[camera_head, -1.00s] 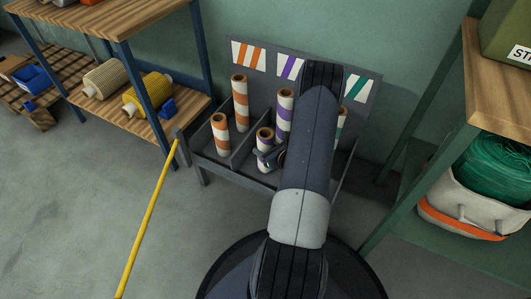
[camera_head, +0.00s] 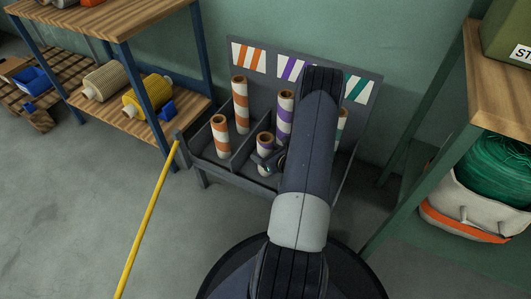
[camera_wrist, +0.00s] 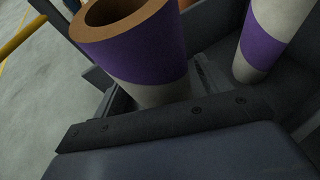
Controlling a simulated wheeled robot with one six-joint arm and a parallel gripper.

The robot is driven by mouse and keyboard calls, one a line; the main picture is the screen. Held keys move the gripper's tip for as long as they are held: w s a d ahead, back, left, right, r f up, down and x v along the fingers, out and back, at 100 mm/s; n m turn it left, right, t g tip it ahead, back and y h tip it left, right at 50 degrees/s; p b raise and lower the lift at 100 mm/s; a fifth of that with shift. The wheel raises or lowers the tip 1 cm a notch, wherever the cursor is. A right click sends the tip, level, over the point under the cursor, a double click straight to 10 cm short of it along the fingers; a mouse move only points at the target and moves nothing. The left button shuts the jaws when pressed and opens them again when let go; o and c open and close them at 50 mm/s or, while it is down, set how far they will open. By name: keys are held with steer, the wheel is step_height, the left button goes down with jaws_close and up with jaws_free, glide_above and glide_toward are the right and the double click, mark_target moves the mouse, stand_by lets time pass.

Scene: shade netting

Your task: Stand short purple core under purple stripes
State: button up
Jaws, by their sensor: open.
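The short purple core (camera_head: 265,142), a white tube with purple bands and a brown rim, stands about upright in the front of the rack's middle bay, below the purple-striped panel (camera_head: 288,67). In the wrist view the short purple core (camera_wrist: 148,60) fills the upper left. A tall purple core (camera_head: 285,108) stands behind it, and also shows in the wrist view (camera_wrist: 262,52). My gripper (camera_head: 270,164) is open, low beside the short core. My arm hides part of it, and I cannot tell whether it touches the core.
The grey rack (camera_head: 236,178) has low dividers. A short orange core (camera_head: 220,137) and a tall orange core (camera_head: 240,105) stand in the left bay. A teal-striped panel (camera_head: 356,89) is at right, with a core (camera_head: 342,125) partly hidden by my arm. A yellow pole (camera_head: 150,215) leans at left.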

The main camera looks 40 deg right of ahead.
steer(key=shift+r, duration=0.25)
steer(key=p+v, duration=0.3)
steer(key=v, duration=0.9)
steer(key=shift+p, duration=0.4)
